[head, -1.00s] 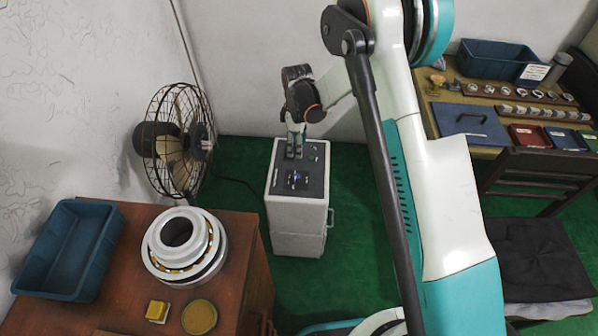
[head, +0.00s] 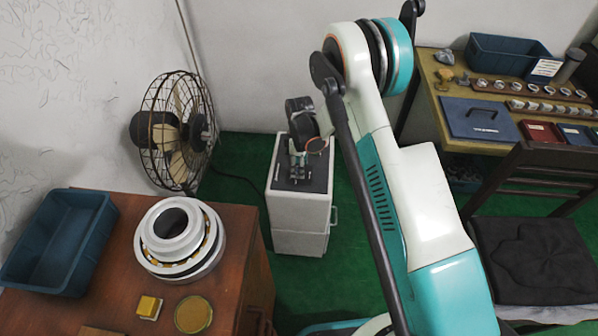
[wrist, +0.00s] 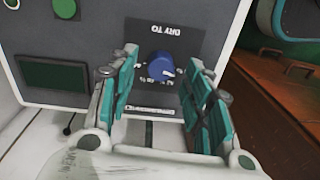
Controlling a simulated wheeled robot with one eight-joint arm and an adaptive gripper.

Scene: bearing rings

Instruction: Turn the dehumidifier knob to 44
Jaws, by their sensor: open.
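The dehumidifier (head: 297,223) is a pale upright cabinet with a dark top panel. In the wrist view its blue round knob (wrist: 161,66) sits on a dark dial plate (wrist: 150,32) marked "DRY TO". A pale mark shows on the knob's right side; the dial numbers are partly visible and too small to read surely. My gripper (wrist: 163,85) is open, its teal-padded fingers on the left and right of the knob, with nothing held. Whether they touch it I cannot tell. In the head view my gripper (head: 297,172) is over the panel and hides the knob.
On the panel are a dark green display (wrist: 54,75) and a green button (wrist: 62,8). A wire fan (head: 172,132) stands left of the cabinet. A wooden desk (head: 235,262) with a bearing (head: 180,240) is at front left; a chair (head: 525,250) is at right.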

